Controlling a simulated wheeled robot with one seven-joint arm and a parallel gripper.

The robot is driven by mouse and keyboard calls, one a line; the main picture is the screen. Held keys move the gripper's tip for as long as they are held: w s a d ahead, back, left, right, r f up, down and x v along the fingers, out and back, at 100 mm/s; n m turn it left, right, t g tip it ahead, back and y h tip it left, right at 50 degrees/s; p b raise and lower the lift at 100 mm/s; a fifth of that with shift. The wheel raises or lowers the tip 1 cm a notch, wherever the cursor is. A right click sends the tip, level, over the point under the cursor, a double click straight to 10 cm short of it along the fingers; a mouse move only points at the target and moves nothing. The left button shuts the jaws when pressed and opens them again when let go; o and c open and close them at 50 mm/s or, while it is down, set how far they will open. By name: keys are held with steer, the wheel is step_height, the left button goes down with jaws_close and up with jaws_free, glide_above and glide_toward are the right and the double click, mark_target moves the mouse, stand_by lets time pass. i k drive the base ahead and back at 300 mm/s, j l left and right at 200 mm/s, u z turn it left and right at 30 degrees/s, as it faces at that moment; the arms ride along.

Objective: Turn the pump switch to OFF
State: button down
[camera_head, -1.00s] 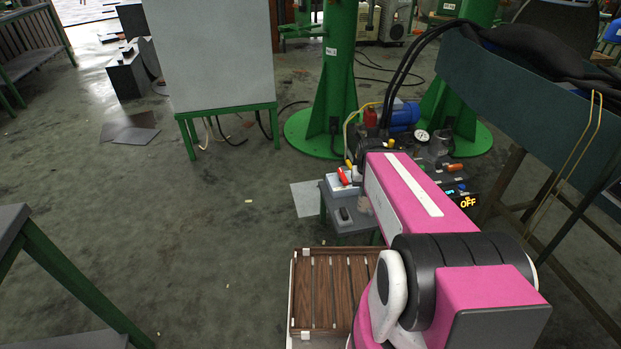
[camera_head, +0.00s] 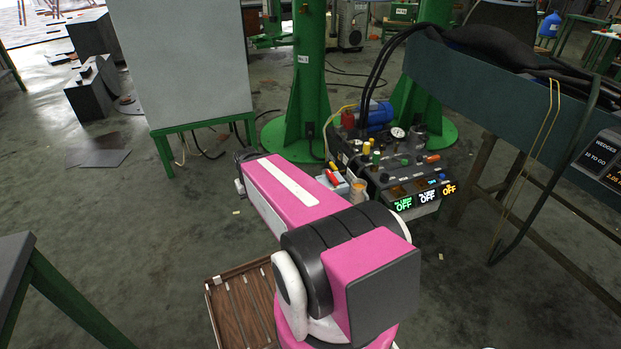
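The pump unit (camera_head: 385,160) is a dark box with hoses, a gauge, coloured knobs and levers. It stands right of centre, beyond my pink arm. The smaller words are hard to read, and I cannot tell which knob is the pump switch. My arm reaches away to the left of the unit, apart from its front panel. A dark part shows at the arm's far end, but no gripper fingers can be made out.
A wooden slatted tray (camera_head: 240,300) lies below my arm. A small cup (camera_head: 357,190) and red-tipped items stand left of the unit. A blue-green trough (camera_head: 480,95) on legs fills the right. A grey panel (camera_head: 185,65) stands at back left.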

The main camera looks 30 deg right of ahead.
mark_target(332, 179)
steer(key=i+j, duration=0.15)
steer(key=i, duration=0.15)
steer(key=i+j, duration=0.2)
steer(key=i+j+z, duration=0.2)
steer(key=i, duration=0.35)
steer(key=i+z, duration=0.2)
steer(key=i, duration=0.4)
steer(key=i+j+z, duration=0.45)
steer(key=j+z, duration=0.3)
steer(key=z, duration=0.2)
steer(key=j+z, duration=0.45)
steer(key=l+z, duration=0.1)
steer(key=z, duration=0.35)
steer(key=i+l+z, duration=0.1)
steer(key=z, duration=0.35)
steer(key=i+z, duration=0.15)
steer(key=z, duration=0.3)
steer(key=k, duration=0.4)
